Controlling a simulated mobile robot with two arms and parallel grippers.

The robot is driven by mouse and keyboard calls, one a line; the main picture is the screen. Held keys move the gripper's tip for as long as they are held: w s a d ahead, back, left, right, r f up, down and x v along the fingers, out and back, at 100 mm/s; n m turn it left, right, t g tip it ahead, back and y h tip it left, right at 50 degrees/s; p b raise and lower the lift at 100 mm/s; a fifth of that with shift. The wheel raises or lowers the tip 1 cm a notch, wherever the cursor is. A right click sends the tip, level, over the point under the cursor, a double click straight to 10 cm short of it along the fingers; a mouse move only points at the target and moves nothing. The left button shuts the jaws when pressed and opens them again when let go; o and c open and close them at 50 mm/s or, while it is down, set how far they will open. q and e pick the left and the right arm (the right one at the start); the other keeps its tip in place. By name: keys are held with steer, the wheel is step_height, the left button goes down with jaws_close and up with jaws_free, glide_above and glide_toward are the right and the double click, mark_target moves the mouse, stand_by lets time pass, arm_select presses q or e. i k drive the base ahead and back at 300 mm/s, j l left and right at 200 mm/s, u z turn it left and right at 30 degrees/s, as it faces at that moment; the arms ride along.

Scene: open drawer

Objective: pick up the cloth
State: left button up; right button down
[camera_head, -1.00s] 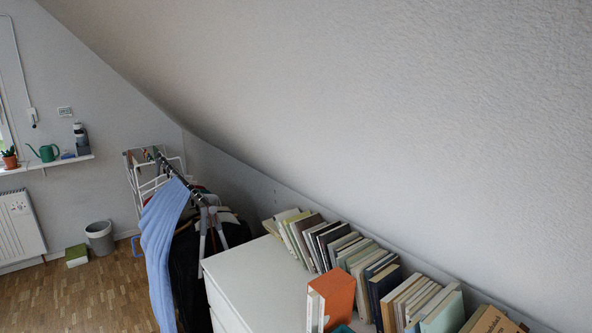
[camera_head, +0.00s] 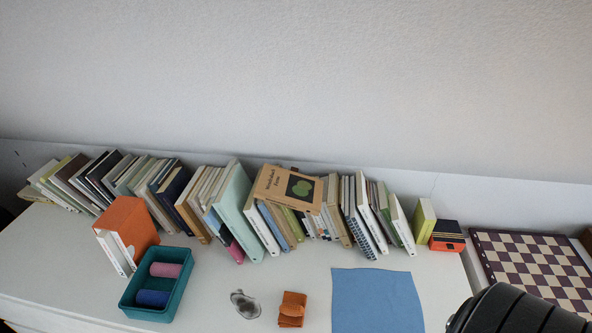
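A blue cloth (camera_head: 376,301) lies flat on the white dresser top (camera_head: 215,308), near its front right. Its lower edge runs out of the bottom of the view. A black rounded part, seemingly of my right arm, shows at the lower right, to the right of the cloth and apart from it in the picture. Neither gripper shows.
A row of books (camera_head: 230,208) leans along the wall behind the cloth. An orange box (camera_head: 128,226), a teal tray (camera_head: 128,296) with two rolls, a small grey object (camera_head: 245,304) and an orange-brown item (camera_head: 292,309) stand left. A chessboard (camera_head: 538,262) lies right.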

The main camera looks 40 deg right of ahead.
mark_target(292, 308)
steer(key=l+z, duration=0.15)
steer(key=z, duration=0.85)
